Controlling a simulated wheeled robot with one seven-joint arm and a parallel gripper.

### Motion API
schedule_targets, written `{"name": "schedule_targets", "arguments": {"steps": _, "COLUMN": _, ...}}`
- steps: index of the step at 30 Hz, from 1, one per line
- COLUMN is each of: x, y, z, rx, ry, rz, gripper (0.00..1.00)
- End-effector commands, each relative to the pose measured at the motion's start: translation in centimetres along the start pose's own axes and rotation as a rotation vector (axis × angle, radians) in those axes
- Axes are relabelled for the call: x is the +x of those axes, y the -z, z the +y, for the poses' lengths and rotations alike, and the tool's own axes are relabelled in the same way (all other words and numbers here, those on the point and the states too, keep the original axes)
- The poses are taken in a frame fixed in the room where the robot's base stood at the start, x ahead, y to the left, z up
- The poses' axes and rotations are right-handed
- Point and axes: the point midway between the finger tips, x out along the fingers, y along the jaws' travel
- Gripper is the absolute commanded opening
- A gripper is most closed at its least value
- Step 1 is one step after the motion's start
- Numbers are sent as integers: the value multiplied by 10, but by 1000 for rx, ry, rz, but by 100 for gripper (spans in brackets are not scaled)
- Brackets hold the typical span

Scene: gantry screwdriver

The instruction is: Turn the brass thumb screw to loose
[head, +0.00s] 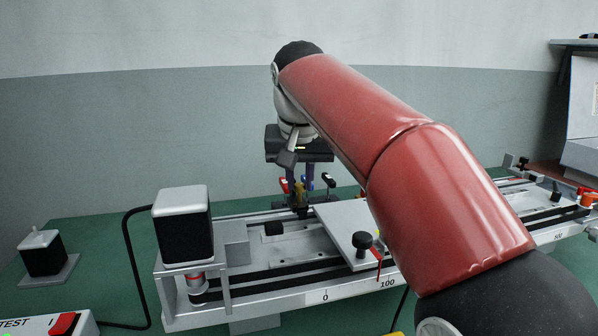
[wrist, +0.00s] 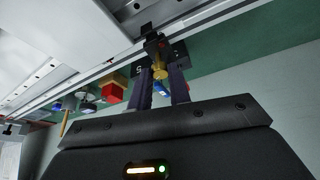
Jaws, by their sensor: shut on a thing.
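The brass thumb screw (wrist: 160,69) shows in the wrist view between my two dark fingertips, on a small dark block at the rail's edge. In the head view a small brass-coloured spot (head: 300,188) shows between the fingers, mostly hidden. My gripper (wrist: 161,74) is shut on the screw, one finger on each side of it. In the head view my gripper (head: 299,190) points straight down at the far side of the rail. Any turn mark on the screw is too small to read.
A motor box (head: 182,226) stands at the rail's left end. A black knob (head: 361,242) with a red pointer stands on the carriage plate (head: 343,221). Red and blue parts (wrist: 115,91) lie close by my fingers. A cable (head: 126,262) and a red switch (head: 63,324) are at left.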

Motion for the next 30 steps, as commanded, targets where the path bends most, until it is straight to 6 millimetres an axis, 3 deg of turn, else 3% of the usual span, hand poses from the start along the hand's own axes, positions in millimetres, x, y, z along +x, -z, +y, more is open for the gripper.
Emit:
{"name": "schedule_targets", "arguments": {"steps": 8, "x": 0, "y": 0, "z": 0, "rx": -11, "ry": 5, "rz": 3, "gripper": 0}}
{"name": "schedule_targets", "arguments": {"steps": 9, "x": 0, "y": 0, "z": 0, "rx": -11, "ry": 5, "rz": 3, "gripper": 22}}
{"name": "schedule_targets", "arguments": {"steps": 14, "x": 0, "y": 0, "z": 0, "rx": -10, "ry": 5, "rz": 2, "gripper": 41}}
{"name": "schedule_targets", "arguments": {"steps": 23, "x": -3, "y": 0, "z": 0, "rx": -10, "ry": 5, "rz": 2, "gripper": 41}}
{"name": "schedule_targets", "arguments": {"steps": 30, "x": -37, "y": 1, "z": 0, "rx": -10, "ry": 6, "rz": 6, "gripper": 41}}
